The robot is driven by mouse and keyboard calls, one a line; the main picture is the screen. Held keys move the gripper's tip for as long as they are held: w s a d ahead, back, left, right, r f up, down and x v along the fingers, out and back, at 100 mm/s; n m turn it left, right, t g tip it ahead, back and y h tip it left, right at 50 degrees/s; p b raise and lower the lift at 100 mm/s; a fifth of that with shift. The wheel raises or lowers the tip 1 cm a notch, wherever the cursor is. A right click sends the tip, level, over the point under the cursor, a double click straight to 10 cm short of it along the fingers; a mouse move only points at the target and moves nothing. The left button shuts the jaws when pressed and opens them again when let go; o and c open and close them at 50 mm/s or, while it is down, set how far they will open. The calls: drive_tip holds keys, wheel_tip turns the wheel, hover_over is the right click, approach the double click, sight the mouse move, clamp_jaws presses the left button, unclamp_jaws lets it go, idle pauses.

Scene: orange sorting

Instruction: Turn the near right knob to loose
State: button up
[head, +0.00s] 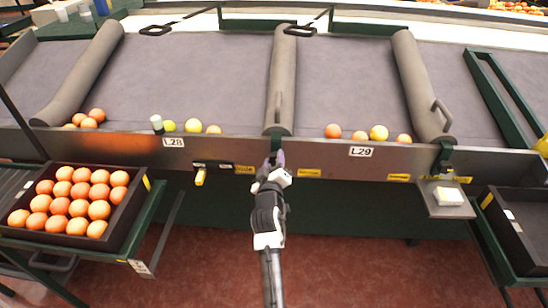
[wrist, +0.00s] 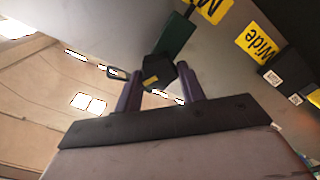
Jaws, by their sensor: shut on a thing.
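My gripper (head: 274,158) is at the steel front panel, below the lower end of the middle grey padded divider (head: 281,90). In the wrist view, a black knob (wrist: 158,76) with a yellow mark sits between my two purple-grey fingers (wrist: 160,88), and the gripper is shut on it. A dark green bracket (wrist: 174,36) runs up from the knob. In the head view the knob is mostly hidden by the gripper, with the green bracket (head: 277,141) showing just above. I cannot tell the knob's setting.
Bins L28 (head: 173,142) and L29 (head: 360,151) hold oranges and yellow-green fruit along the front lip. A full crate of oranges (head: 132,208) stands at left, and an empty dark crate (head: 518,240) at right. A small shelf (head: 432,208) holds a white block.

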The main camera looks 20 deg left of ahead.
drive_tip(key=n+p, duration=0.3)
drive_tip(key=n, duration=0.2)
drive_tip(key=shift+a+f, duration=0.1)
drive_tip(key=shift+f, duration=0.05)
drive_tip(key=shift+n, duration=0.4)
drive_tip(key=o, duration=1)
drive_tip(key=shift+s, duration=0.15)
